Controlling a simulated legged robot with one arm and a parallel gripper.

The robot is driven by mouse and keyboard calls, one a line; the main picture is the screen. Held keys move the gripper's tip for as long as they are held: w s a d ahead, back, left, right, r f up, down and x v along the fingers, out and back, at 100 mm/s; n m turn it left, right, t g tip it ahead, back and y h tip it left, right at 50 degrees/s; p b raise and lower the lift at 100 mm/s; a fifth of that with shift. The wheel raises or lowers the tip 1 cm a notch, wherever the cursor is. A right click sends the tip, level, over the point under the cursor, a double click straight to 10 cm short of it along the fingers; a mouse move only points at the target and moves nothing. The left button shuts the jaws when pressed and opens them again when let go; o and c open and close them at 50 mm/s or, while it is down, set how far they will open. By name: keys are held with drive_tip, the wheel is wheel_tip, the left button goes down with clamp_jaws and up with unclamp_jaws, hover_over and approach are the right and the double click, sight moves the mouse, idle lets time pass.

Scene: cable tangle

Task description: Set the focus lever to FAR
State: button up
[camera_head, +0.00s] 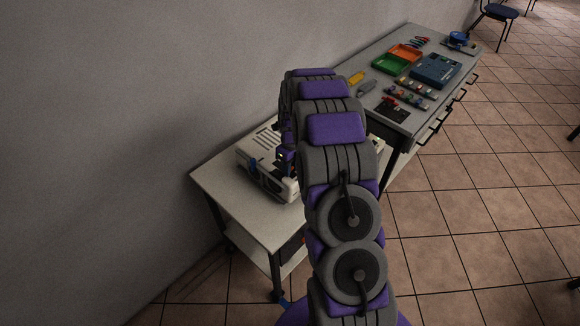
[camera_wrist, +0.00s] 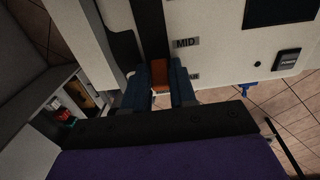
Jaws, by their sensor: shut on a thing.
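The focus lever's orange knob (camera_wrist: 160,71) sits in a dark slot (camera_wrist: 149,25) on the white device (camera_wrist: 215,30) in the wrist view. My gripper (camera_wrist: 160,84) is shut on the knob, with one blue-grey finger on each side. A MID label (camera_wrist: 186,43) is beside the slot, above the knob in the picture. A second label (camera_wrist: 193,77) is level with the knob; a finger covers part of it, and only the end of its word shows. In the head view the white device (camera_head: 248,157) stands on a cart, and my arm hides the lever.
The device has a power button (camera_wrist: 287,60) and a dark panel. The cart's pale top (camera_head: 240,205) is bare in front of the device. A workbench (camera_head: 400,120) with orange and green trays, a blue case and tools adjoins behind. A wall runs along the left; tiled floor is open at right.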

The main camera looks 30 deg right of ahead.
clamp_jaws()
